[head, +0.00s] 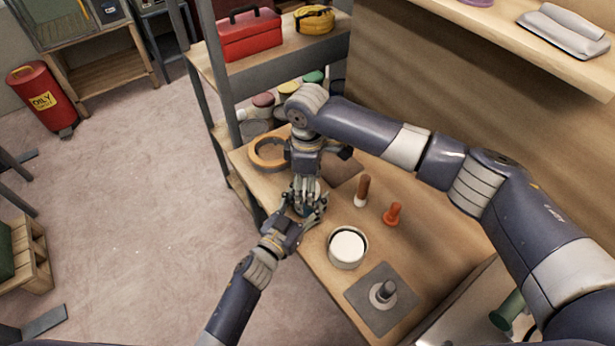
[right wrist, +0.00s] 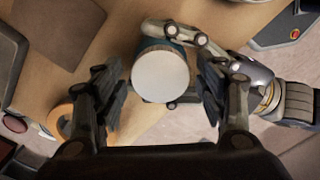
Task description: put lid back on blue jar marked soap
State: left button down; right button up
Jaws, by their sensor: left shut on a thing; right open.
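A blue jar with a round white top (right wrist: 160,76) stands at the table's left edge in the right wrist view. I cannot tell whether the white disc is a lid or the jar's open top, and no soap marking is readable. My left gripper (head: 304,208) is shut on the jar from the side; its fingers also show beside the jar in the right wrist view. My right gripper (right wrist: 162,92) is open above the jar, one finger on each side, with nothing held. In the head view the two grippers hide most of the jar. No separate lid is identifiable.
On the table are a white-topped tub (head: 348,247), a grey plate with a knob (head: 365,305), a brown-handled tool (head: 362,190), an orange piece (head: 393,214) and an orange ring (head: 255,155). A shelf with a red toolbox (head: 250,38) stands behind.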

jog(key=shift+c, duration=0.5)
jog(key=c, duration=1)
jog(key=o, duration=1.2)
jog(key=shift+o, duration=0.2)
jog(key=shift+r, duration=0.15)
notch_tip(320, 180, up, 12)
pick_arm(q)
jog(key=c, duration=0.6)
grip_release()
jog(key=shift+o, duration=0.2)
